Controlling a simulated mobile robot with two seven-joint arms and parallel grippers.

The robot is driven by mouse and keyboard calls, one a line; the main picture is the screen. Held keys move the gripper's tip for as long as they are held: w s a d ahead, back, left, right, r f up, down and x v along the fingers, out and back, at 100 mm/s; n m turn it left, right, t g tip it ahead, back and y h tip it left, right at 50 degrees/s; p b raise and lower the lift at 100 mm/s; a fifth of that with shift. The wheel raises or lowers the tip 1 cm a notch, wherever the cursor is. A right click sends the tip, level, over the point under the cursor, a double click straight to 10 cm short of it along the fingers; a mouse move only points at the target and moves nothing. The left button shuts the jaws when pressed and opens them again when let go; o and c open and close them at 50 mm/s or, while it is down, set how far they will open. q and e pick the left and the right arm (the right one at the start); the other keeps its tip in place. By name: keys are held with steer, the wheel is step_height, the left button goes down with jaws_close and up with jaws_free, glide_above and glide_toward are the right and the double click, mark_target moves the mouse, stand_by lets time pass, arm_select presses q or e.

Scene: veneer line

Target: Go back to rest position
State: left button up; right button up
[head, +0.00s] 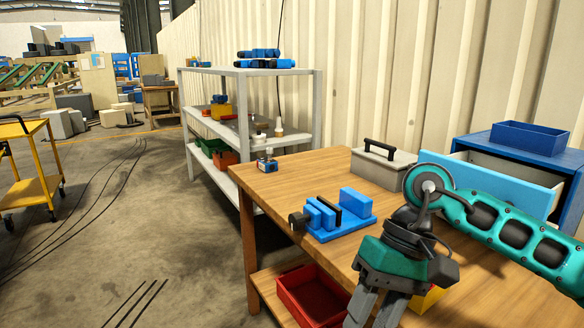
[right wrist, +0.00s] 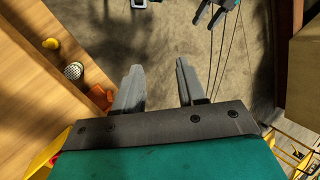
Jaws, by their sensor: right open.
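My right gripper (head: 375,308) hangs over the front of the wooden workbench (head: 310,172) at the bottom of the head view, fingers pointing down. In the right wrist view my right gripper (right wrist: 160,85) has its two fingers well apart, with nothing between them but concrete floor beyond. My left gripper does not show in the head view. A dark two-pronged shape at the top of the right wrist view may be it, but it is too small and cut off to be sure.
On the bench are a blue fixture (head: 340,228), a grey toolbox (head: 383,165) and a small device (head: 266,163). A blue drawer unit (head: 515,150) stands at right. A red bin (head: 312,295) sits below. Grey shelves (head: 270,72) stand behind; a yellow cart (head: 30,190) is at left. Floor between is clear.

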steer(key=s+a+r+m+y+p, duration=0.1)
steer(key=s+a+r+m+y, duration=0.15)
steer(key=a+m+y, duration=0.65)
steer(key=s+a+r+m+y, duration=0.1)
steer(key=a+r+m+y, duration=0.35)
steer(key=m+y, duration=0.5)
steer(key=w+d+f+m+t+h+p, duration=0.1)
steer(key=w+d+f+m+t+h, duration=0.25)
steer(key=m+t, duration=0.9)
steer(key=w+d+f+m+t+h, duration=0.35)
steer(key=m+t, duration=0.35)
steer(key=m, duration=1.1)
steer(key=s+d+f+m+h, duration=0.2)
steer(key=d+f+m+h, duration=0.5)
steer(key=f+m+h, duration=0.35)
steer(key=s+d+f+m+g+h+p, duration=0.1)
steer(key=s+d+f+m+g+h, duration=0.2)
steer(key=s+f+m, duration=0.8)
steer(key=d+f+m+g, duration=0.1)
steer(key=d+f+g, duration=0.1)
steer(key=d+f, duration=0.1)
steer(key=shift+s+d+f, duration=0.15)
steer(key=shift+d+f, duration=0.1)
